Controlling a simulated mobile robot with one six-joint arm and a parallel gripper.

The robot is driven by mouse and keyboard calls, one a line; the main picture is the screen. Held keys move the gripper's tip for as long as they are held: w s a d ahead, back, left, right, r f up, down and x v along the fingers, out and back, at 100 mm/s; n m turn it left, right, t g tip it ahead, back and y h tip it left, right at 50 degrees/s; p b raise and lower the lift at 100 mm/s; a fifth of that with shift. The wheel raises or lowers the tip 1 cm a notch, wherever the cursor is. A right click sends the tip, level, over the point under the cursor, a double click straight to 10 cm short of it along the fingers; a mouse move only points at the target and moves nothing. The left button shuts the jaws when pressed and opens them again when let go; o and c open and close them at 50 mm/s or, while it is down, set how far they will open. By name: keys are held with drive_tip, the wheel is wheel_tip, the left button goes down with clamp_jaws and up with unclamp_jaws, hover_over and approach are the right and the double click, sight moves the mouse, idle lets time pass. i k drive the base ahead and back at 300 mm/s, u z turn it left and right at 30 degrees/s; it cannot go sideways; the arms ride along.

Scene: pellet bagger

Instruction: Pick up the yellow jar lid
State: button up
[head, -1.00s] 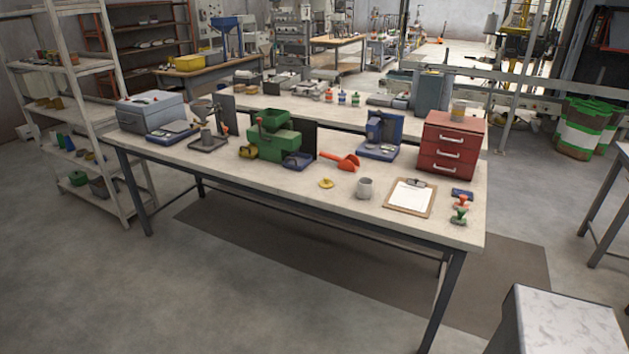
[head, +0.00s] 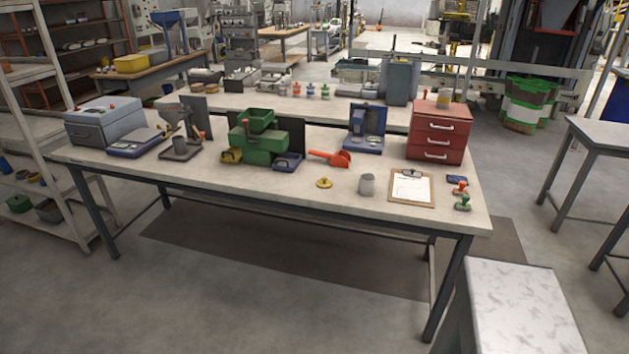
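The yellow jar lid (head: 324,183) lies on the front part of the long pale workbench (head: 270,190) in the head view. It is a small disc with a raised knob in the middle. A grey cup (head: 367,184) stands to its right, and a red-orange scoop (head: 331,158) lies behind it. Nothing touches or covers the lid. My gripper is not in view.
A clipboard (head: 411,188), stamps (head: 461,195) and a red drawer cabinet (head: 439,135) are at the right. A marbled-top block (head: 520,300) stands front right. Floor before the bench is clear.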

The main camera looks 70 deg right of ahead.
sight(324, 183)
drive_tip(key=z, duration=0.35)
drive_tip(key=i, duration=0.65)
drive_tip(key=z, duration=0.95)
drive_tip(key=i, duration=0.75)
drive_tip(key=z, duration=0.45)
